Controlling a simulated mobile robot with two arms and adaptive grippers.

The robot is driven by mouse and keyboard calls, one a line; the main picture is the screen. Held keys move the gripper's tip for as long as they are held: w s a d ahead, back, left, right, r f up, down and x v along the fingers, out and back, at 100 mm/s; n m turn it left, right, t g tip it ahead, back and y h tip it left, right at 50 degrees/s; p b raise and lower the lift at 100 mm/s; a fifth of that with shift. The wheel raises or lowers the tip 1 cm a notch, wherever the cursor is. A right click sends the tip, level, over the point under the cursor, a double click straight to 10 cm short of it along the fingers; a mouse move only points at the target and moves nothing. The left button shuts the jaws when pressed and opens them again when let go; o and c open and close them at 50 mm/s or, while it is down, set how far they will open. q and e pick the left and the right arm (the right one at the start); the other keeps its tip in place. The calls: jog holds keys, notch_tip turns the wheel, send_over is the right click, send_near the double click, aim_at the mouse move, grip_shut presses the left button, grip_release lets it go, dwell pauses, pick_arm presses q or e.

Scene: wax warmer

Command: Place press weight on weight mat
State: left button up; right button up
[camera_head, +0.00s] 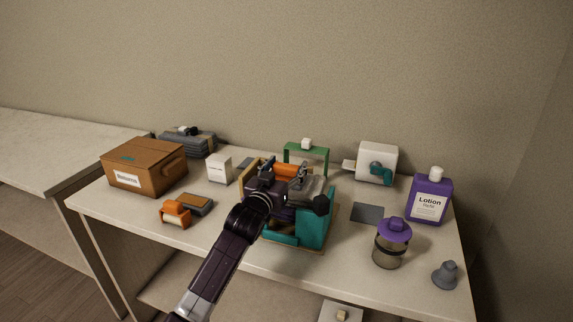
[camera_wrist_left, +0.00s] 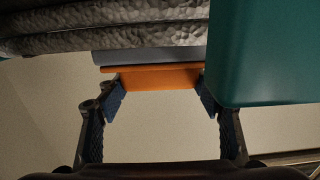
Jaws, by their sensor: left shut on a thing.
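My left gripper (camera_head: 290,172) is at the teal-sided holder (camera_head: 314,228) in the middle of the table. It is shut on an orange bar with a grey slab, which I take to be the press weight (camera_wrist_left: 165,78); in the left wrist view the orange part spans between the fingers (camera_wrist_left: 162,98). The arm and gripper hide much of it in the head view. A flat dark grey mat, likely the weight mat (camera_head: 367,212), lies bare to the right of the holder. My right gripper is not in view.
A purple-lidded jar (camera_head: 390,250), a purple lotion bottle (camera_head: 429,200) and a small grey knobbed piece (camera_head: 445,275) stand at the right. A white machine (camera_head: 377,162) and a green frame (camera_head: 306,149) stand behind. A brown box (camera_head: 145,166) is at the left.

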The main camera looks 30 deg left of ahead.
pick_arm(q)
jog(key=shift+r, duration=0.25)
jog(key=o, duration=1.8)
jog(key=shift+f, duration=0.3)
jog(key=o, duration=0.3)
jog(key=shift+s+d+r, duration=0.1)
